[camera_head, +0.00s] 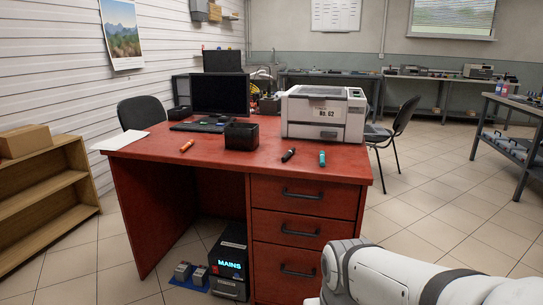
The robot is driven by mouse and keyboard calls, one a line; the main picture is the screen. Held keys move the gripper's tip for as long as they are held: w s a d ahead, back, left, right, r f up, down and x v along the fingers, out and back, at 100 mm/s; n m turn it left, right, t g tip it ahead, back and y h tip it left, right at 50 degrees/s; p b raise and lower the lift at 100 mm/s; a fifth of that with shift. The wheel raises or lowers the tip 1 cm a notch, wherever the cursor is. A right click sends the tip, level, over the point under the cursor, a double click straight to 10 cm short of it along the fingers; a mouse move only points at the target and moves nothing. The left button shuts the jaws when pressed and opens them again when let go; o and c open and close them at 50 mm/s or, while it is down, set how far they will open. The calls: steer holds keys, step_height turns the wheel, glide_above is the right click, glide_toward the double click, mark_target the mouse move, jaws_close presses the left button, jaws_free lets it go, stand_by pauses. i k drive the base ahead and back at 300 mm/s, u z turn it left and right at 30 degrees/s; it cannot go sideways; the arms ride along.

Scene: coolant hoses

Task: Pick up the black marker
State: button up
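The black marker (288,155) lies on the red desk (220,160), near its front edge and in front of the printer. My white arm reaches in at the lower right, in front of the desk drawers and apart from the desk. My gripper is not in view.
A black pen box (241,135) stands left of the black marker. The printer (325,113) stands behind it, and the monitor (220,95) is further back. A shelf (45,185) is at the left.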

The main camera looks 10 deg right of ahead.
mark_target(292, 150)
steer(key=i, duration=1)
steer(key=z, duration=0.05)
